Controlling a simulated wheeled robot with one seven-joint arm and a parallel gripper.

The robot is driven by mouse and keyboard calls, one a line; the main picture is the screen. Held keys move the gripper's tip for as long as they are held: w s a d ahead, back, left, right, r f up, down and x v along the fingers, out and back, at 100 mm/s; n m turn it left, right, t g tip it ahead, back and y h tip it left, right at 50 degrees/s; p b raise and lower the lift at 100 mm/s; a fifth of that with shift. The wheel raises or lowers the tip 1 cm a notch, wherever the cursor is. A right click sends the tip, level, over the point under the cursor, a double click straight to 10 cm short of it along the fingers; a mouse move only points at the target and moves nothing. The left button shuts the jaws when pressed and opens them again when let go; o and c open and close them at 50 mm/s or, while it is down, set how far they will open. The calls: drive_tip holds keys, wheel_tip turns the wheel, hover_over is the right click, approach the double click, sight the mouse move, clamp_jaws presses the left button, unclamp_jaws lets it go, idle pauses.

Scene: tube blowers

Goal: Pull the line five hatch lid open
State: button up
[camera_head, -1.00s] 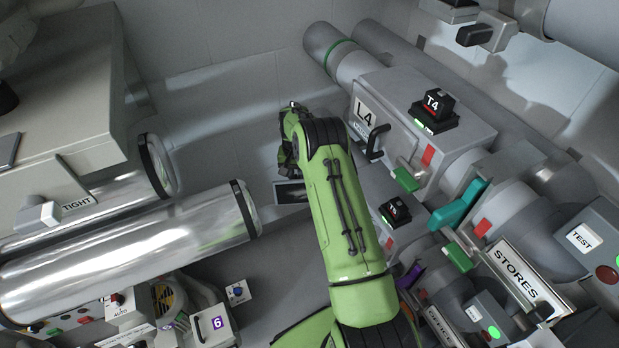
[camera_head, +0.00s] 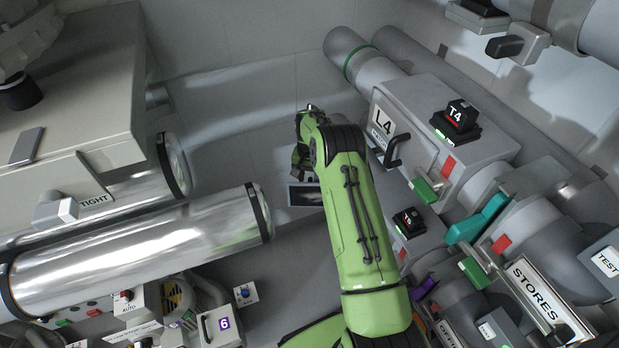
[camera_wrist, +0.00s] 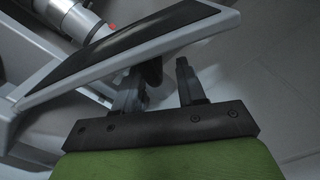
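A framed panel with a dark face (camera_head: 306,195) shows just left of my arm in the head view. It looks like the line five hatch lid, standing out from its housing. In the wrist view a tilted panel with a dark face and pale rim (camera_wrist: 125,48) crosses above my fingers. My gripper (camera_wrist: 160,88) has its two fingers apart, below the panel's edge. A dark piece, perhaps a handle, is close to the left finger; I cannot tell if they touch. In the head view my arm hides most of line five, and my gripper (camera_head: 304,140) is seen from behind.
The line four box (camera_head: 450,135) with its L4 plate and black handle (camera_head: 396,152) stands right of my arm. A T5 block (camera_head: 409,221) is below it. Shiny tubes (camera_head: 140,255) lie at left. Bare floor (camera_head: 235,130) is open beyond them.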

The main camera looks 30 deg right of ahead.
wheel_tip(320, 180, up, 16)
drive_tip(key=p, duration=0.4)
drive_tip(key=shift+f, duration=0.15)
drive_tip(key=s+a+r+n+t+p, duration=0.1)
drive_tip(key=s+a+r+p, duration=0.15)
drive_tip(key=s+r, duration=0.4)
drive_tip(key=s+a+r+n+t+p, duration=0.1)
drive_tip(key=s+a+r+n, duration=0.2)
drive_tip(key=r, duration=0.7)
drive_tip(key=s+a+r+t+p, duration=0.1)
drive_tip(key=s+a+r, duration=0.2)
drive_tip(key=s+r, duration=0.4)
drive_tip(key=s+a+r+n+t+p, duration=0.1)
drive_tip(key=s+a, duration=0.1)
drive_tip(key=s, duration=0.7)
drive_tip(key=s+a+r+n+t+p, duration=0.1)
drive_tip(key=s+a+n+p, duration=0.1)
drive_tip(key=s, duration=0.8)
drive_tip(key=shift+s+a+r+t, duration=0.15)
drive_tip(key=shift+a+r+t, duration=0.15)
drive_tip(key=shift+a+r, duration=0.1)
